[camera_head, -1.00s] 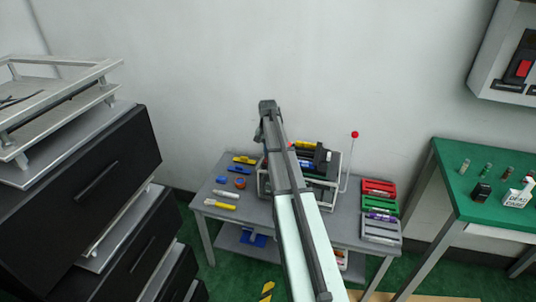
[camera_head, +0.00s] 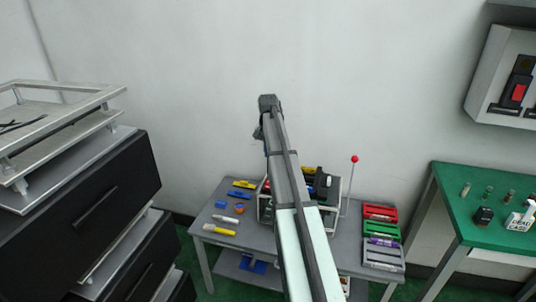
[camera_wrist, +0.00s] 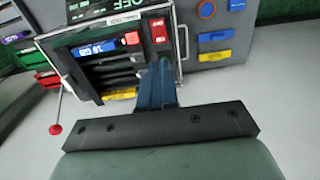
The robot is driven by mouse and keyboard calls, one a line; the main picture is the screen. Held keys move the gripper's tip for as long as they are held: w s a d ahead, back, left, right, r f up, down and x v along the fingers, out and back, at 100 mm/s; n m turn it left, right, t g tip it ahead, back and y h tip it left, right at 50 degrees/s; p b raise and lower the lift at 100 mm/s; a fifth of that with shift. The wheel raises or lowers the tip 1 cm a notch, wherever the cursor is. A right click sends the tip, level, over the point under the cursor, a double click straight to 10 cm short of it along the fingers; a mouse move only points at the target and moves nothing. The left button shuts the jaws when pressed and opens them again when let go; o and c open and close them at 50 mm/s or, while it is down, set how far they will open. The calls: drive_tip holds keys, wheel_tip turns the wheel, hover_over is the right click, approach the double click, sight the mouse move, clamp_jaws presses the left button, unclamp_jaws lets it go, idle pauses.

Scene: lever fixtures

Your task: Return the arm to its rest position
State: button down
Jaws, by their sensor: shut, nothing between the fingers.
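My arm (camera_head: 290,200) stretches from the bottom of the head view up over the grey table (camera_head: 215,255), its upper end (camera_head: 268,104) in front of the wall. My gripper is mostly hidden behind the arm there. In the wrist view my gripper (camera_wrist: 163,66) shows as blue fingers that are shut with nothing between them. They overlap the front of the grey-framed lever unit (camera_wrist: 125,75) in the picture; the gap cannot be judged. The unit's rod with a red ball (camera_head: 354,159) stands at its right; the ball also shows at the left of the wrist view (camera_wrist: 56,129).
Black drawers (camera_head: 90,195) stand at left, a green bench (camera_head: 480,220) at right. A box (camera_head: 512,80) hangs on the wall.

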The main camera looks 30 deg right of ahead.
idle(0.5)
drive_tip(key=s+a+f+n, duration=0.2)
drive_tip(key=s+a+f, duration=0.3)
drive_tip(key=s+f, duration=0.45)
drive_tip(key=s+a+f+n, duration=0.2)
drive_tip(key=s+a+f, duration=0.4)
drive_tip(key=f, duration=0.7)
drive_tip(key=s+a+f+n, duration=0.2)
drive_tip(key=s+a+f, duration=0.4)
drive_tip(key=f, duration=0.5)
drive_tip(key=s+a+f+n+g, duration=0.1)
drive_tip(key=s+a+f, duration=0.3)
drive_tip(key=s, duration=0.7)
drive_tip(key=s+a+f+n+g, duration=0.1)
drive_tip(key=s+a+f+g, duration=0.2)
drive_tip(key=s, duration=0.9)
drive_tip(key=s+a+f+n+g, duration=0.1)
drive_tip(key=s+a+f+g, duration=0.2)
drive_tip(key=s+a+f, duration=0.3)
drive_tip(key=s+f, duration=0.4)
drive_tip(key=s, duration=0.2)
drive_tip(key=shift+a, duration=0.3)
